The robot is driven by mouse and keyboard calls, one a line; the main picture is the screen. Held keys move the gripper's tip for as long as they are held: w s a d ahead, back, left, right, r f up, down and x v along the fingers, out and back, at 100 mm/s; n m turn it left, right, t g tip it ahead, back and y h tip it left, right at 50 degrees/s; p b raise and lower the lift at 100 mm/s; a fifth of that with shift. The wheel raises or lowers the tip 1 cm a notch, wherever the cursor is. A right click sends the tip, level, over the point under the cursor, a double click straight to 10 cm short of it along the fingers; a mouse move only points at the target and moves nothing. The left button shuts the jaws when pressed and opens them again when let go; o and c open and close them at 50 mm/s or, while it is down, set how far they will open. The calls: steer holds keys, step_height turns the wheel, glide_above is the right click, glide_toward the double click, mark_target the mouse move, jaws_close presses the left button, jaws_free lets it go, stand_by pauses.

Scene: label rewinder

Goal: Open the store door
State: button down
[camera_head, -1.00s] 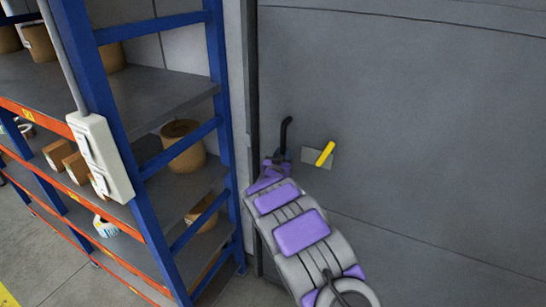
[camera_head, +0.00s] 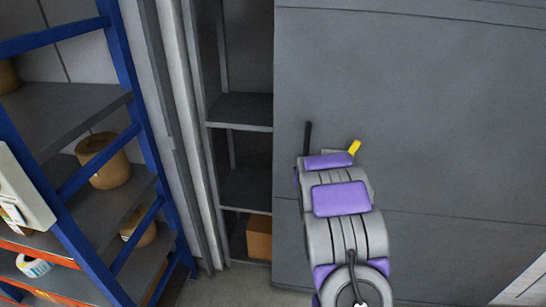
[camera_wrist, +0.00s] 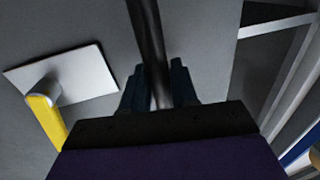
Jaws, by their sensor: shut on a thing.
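The store door (camera_head: 430,120) is a large grey panel, standing partly open with a gap along its left edge. A black bar handle (camera_head: 308,137) and a yellow lever on a light plate (camera_head: 354,147) are near that edge. In the wrist view my gripper (camera_wrist: 160,88) is shut on the black handle (camera_wrist: 148,40), one dark finger on each side. The yellow lever (camera_wrist: 45,120) and its plate (camera_wrist: 75,75) are left of it, apart from the fingers. In the head view my arm hides the fingers.
Through the gap, dark shelves (camera_head: 240,127) and a cardboard box (camera_head: 259,237) show inside the store. A blue-framed rack (camera_head: 125,60) with brown rolls stands close on the left, with a white box (camera_head: 20,190) on its post. Floor is clear at the lower right.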

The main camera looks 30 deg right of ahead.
steer(key=p, duration=0.9)
glide_toward(413, 164)
steer(key=x, duration=0.5)
steer(key=shift+w+a+r, duration=0.15)
steer(key=shift+w+a+r, duration=0.1)
steer(key=shift+a, duration=0.05)
steer(key=c, duration=1.2)
jaws_free()
steer(key=shift+c, duration=0.2)
steer(key=shift+o, duration=1)
steer(key=shift+s+d+f, duration=0.2)
steer(key=shift+d+f, duration=0.05)
steer(key=shift+d, duration=0.15)
steer(key=shift+a, duration=0.2)
steer(key=shift+s, duration=0.1)
